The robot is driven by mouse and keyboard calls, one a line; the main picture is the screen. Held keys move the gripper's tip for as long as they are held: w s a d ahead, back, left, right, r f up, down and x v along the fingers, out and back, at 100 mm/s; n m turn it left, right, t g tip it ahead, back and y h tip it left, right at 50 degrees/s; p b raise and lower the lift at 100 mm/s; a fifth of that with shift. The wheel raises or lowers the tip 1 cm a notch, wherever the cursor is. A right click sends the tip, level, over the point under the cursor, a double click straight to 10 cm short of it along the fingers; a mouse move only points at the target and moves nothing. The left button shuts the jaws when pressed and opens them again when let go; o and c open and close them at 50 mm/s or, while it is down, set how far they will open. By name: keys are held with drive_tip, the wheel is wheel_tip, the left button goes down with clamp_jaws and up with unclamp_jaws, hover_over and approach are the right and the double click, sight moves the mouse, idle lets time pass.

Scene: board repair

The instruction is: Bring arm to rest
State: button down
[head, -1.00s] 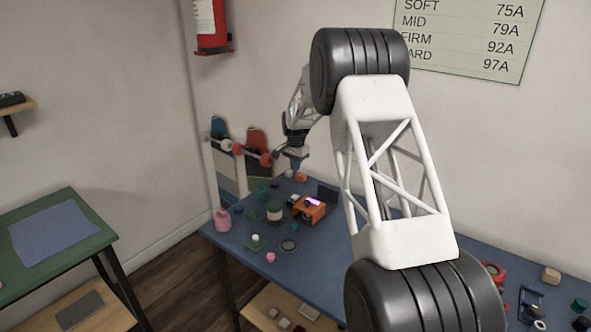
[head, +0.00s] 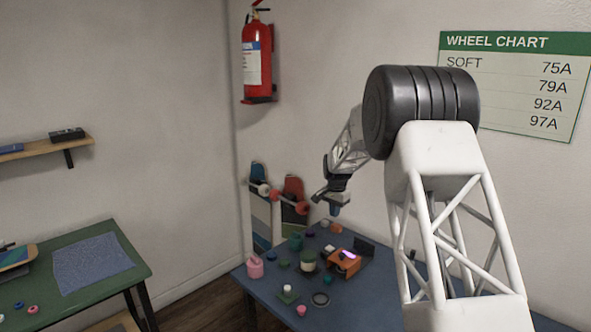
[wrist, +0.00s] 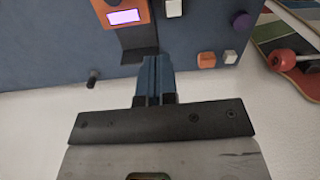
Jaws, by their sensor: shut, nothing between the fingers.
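My gripper (head: 333,205) hangs above the far part of the blue workbench (head: 262,284), in front of the back wall. In the wrist view my gripper (wrist: 155,75) shows its two blue fingers pressed together, with nothing between them. The orange device with a lit purple screen (head: 345,262) stands on the bench below, apart from the gripper. It also shows at the top of the wrist view (wrist: 124,14).
Two skateboards (head: 293,208) lean on the wall behind the bench. A pink bottle (head: 254,268), a jar (head: 308,262) and several small parts sit on the bench. A green table (head: 125,262) stands left. A fire extinguisher (head: 257,60) and a wheel chart (head: 520,75) hang on the wall.

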drive_tip(key=s+d+r+n, duration=0.1)
drive_tip(key=s+r, duration=0.5)
drive_tip(key=s, duration=0.5)
drive_tip(key=s+r+n+t, duration=0.1)
drive_tip(key=s+r+n, duration=0.1)
drive_tip(key=s+r, duration=0.7)
drive_tip(key=s+d+r+n, duration=0.1)
drive_tip(key=s+r, duration=0.3)
drive_tip(key=s, duration=0.9)
drive_tip(key=s+f+n, duration=0.2)
drive_tip(key=s, duration=1.5)
drive_tip(key=s+f+n+t, duration=0.1)
drive_tip(key=s+n, duration=0.1)
drive_tip(key=s, duration=1.5)
drive_tip(key=shift+d+f, duration=0.25)
drive_tip(key=shift+f, duration=0.15)
drive_tip(key=c, duration=1.8)
unclamp_jaws()
